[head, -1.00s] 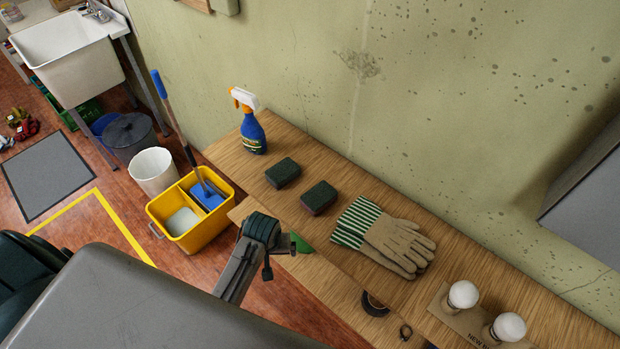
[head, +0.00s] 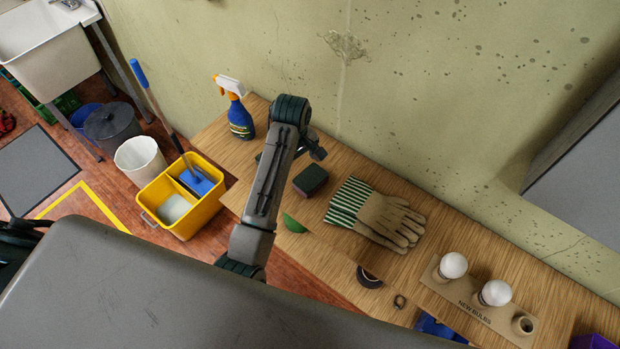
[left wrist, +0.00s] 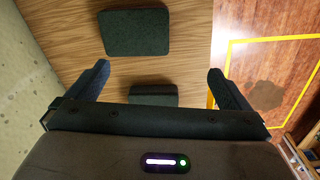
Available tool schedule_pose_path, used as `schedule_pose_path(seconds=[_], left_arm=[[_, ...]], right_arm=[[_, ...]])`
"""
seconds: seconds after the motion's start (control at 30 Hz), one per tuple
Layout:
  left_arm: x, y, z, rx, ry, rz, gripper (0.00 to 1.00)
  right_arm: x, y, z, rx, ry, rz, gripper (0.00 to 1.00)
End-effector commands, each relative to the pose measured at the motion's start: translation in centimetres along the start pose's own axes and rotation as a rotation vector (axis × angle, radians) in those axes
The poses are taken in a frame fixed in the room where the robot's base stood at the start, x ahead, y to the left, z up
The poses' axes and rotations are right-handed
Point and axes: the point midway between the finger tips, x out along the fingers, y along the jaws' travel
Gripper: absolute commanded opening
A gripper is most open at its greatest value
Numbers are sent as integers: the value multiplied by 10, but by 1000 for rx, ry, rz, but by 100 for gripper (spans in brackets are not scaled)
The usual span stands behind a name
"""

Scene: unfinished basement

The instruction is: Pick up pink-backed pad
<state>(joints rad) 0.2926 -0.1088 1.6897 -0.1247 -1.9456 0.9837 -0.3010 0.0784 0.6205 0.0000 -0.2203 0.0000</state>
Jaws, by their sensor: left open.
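Two dark green pads lie on the wooden bench. The right pad (head: 311,180) has a dull pinkish-purple lower side, so it looks like the pink-backed one. The other pad (head: 259,155) is mostly hidden behind my left arm in the head view. My left gripper (head: 318,146) is above the bench near the pads, open and empty. In the left wrist view, one pad (left wrist: 137,32) lies beyond the fingertips. A second pad (left wrist: 153,95) shows between the fingers (left wrist: 158,78), partly covered by the gripper body. No pink shows there. My right gripper is not in view.
A spray bottle (head: 239,115) stands at the bench's left end. Striped gloves (head: 385,217) lie right of the pads, then a bulb holder (head: 468,300) with bulbs. The wall (head: 430,100) rises behind. A yellow bucket (head: 183,213) stands on the floor to the left.

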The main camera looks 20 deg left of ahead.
Motion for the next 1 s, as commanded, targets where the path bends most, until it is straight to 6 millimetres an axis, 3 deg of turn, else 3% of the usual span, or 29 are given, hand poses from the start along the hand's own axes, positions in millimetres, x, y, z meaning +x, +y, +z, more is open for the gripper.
schedule_pose_path(seconds=[0.03,0.1,0.23,0.47,0.5,0.83,1.0], left_arm=[[-12,15,-1,-35,-9,-4,100],[-21,26,-2,-75,-19,-15,100],[-25,35,-2,-114,-28,-26,100],[8,35,-1,-119,-28,-28,100],[6,34,-1,-118,-29,-31,100],[34,34,0,-118,-28,-30,100],[60,33,2,-118,-29,-32,100]], right_arm=[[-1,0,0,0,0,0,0],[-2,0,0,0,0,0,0],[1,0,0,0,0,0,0],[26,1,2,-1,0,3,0],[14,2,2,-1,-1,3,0],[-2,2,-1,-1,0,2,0],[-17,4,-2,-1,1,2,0]])
